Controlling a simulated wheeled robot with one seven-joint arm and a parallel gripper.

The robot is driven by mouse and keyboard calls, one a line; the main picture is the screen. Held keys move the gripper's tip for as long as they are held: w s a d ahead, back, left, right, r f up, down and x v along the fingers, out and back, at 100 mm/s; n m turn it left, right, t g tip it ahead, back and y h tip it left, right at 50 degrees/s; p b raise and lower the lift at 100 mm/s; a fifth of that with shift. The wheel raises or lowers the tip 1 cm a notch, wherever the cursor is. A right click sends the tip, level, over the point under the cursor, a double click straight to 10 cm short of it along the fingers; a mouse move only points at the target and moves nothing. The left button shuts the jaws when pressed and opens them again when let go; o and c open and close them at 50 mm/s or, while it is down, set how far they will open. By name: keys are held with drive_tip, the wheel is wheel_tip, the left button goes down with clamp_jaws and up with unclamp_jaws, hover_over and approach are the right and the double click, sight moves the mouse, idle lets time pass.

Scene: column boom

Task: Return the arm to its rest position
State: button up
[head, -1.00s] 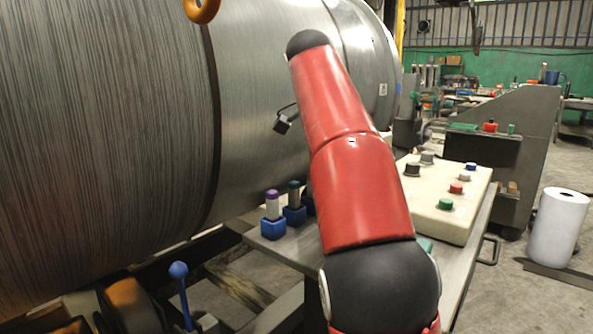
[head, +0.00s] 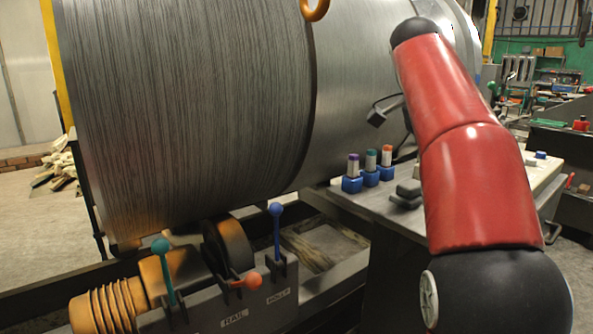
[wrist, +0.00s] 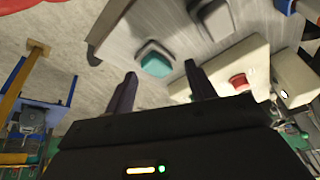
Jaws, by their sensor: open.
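My red arm (head: 470,170) reaches up from the lower right of the head view, with a black joint at its upper end in front of the metal drum. My gripper (wrist: 161,76) shows in the wrist view as two dark fingers held apart, with nothing between them. Beyond the fingertips is a grey metal bench top with a teal-capped block (wrist: 155,65) and a grey block (wrist: 212,17). The fingers look clear of both blocks, though the gap is hard to judge. In the head view the fingers are hidden.
A large drum (head: 190,100) fills the left and middle. Blue-based posts (head: 353,183) stand on the bench (head: 390,212) beside my arm. Levers with blue (head: 276,210) and teal (head: 160,246) knobs rise in front. A cream panel with a red button (wrist: 240,82) lies near the gripper.

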drive_tip(key=s+f+n, duration=0.1)
drive_tip(key=s+f+n+t+y, duration=0.1)
drive_tip(key=s+n, duration=0.1)
drive_tip(key=s+f+n, duration=0.2)
drive_tip(key=shift+s+a+y, duration=0.15)
drive_tip(key=shift+a+y, duration=0.15)
drive_tip(key=shift+a, duration=0.05)
drive_tip(key=s+a+f+n+t+y, duration=0.1)
drive_tip(key=s+a+f+n, duration=0.3)
drive_tip(key=s+f+n, duration=0.2)
drive_tip(key=s+a+f+n+t+y, duration=0.1)
drive_tip(key=s+a+f+n, duration=0.3)
drive_tip(key=s+f, duration=0.7)
wheel_tip(320, 180, down, 4)
drive_tip(key=shift+a+f+n+t+y, duration=0.25)
drive_tip(key=shift+a+n+t+y, duration=0.1)
drive_tip(key=shift+n+t, duration=0.45)
